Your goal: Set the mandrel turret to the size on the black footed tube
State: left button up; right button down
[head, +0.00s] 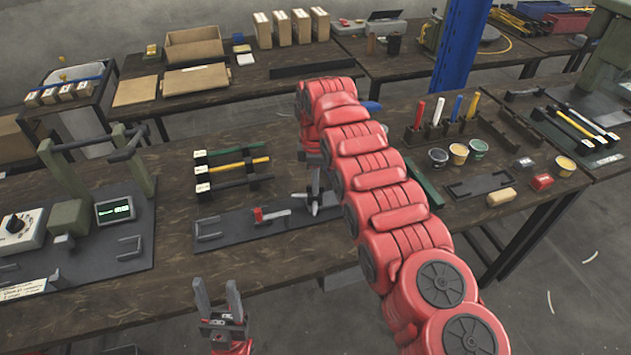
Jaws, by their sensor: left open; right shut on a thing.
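The black footed tube (236,183) lies at the front of a group of tubes on the bench, its black foot at its left end; any size marking is too small to read. The grey mandrel turret (315,203), with spokes sticking out, stands at the right of a dark base plate. My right arm reaches over the bench, and its red wrist hangs just above the turret. My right gripper (314,180) appears shut on the turret; its fingertips are hard to make out. My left gripper (219,296) is open and empty, fingers up, in front of the bench edge.
A yellow tube (240,167) lies behind the black one. A red-handled grey part (270,214) sits on the base plate. At left are a lit display (115,208) and a dial box (18,230). Paint cups (458,154) stand at right, past my arm.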

jog(key=shift+n, duration=1.9)
jog(key=c, duration=0.9)
grip_release()
jog(key=shift+r, duration=0.1)
notch_tip(320, 180, up, 17)
jog(key=p, duration=1.5)
jog(key=shift+r, duration=0.1)
